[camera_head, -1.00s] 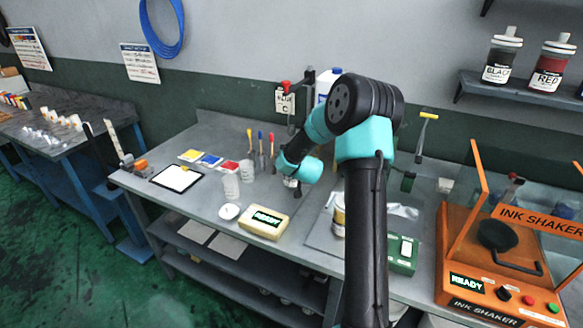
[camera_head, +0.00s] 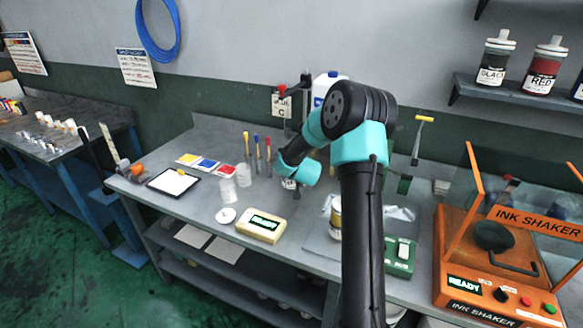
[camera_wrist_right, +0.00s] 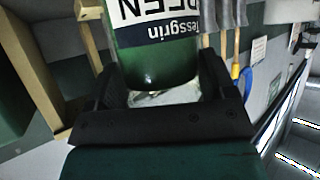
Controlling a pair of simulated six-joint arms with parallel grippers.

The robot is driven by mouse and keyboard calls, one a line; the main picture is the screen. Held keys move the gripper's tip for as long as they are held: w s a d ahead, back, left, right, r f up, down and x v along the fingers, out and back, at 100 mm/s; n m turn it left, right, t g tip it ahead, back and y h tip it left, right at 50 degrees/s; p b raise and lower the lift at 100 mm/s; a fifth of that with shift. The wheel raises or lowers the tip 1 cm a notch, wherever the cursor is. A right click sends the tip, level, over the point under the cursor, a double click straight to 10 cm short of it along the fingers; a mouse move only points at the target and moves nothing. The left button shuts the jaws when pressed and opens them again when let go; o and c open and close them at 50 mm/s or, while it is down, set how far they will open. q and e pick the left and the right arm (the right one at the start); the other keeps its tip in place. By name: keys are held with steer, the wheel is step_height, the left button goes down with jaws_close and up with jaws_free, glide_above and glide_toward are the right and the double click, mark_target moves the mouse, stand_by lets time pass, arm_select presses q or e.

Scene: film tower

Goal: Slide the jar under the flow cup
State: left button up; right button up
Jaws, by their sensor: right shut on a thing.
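The jar (camera_wrist_right: 160,66) fills the upper middle of the right wrist view; it holds green and has a dark label ending in "EEN" and "Tessgrin". My right gripper (camera_wrist_right: 165,92) is shut on it, a black finger on each side. In the head view my right gripper (camera_head: 289,185) is low over the back of the bench, and most of the jar is hidden there. I cannot make out the flow cup; my arm covers part of the area behind the gripper. My left gripper is not in view.
Spatulas or brushes (camera_head: 257,155) and clear cups (camera_head: 228,189) stand left of the gripper. The orange ink shaker (camera_head: 497,250) is at right. A wooden frame (camera_wrist_right: 40,75) is left of the jar in the wrist view.

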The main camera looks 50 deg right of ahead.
stand_by(0.3)
steer(key=o, duration=1.1)
steer(key=shift+f, duration=0.15)
steer(key=v, duration=1.7)
steer(key=shift+s+a, duration=0.15)
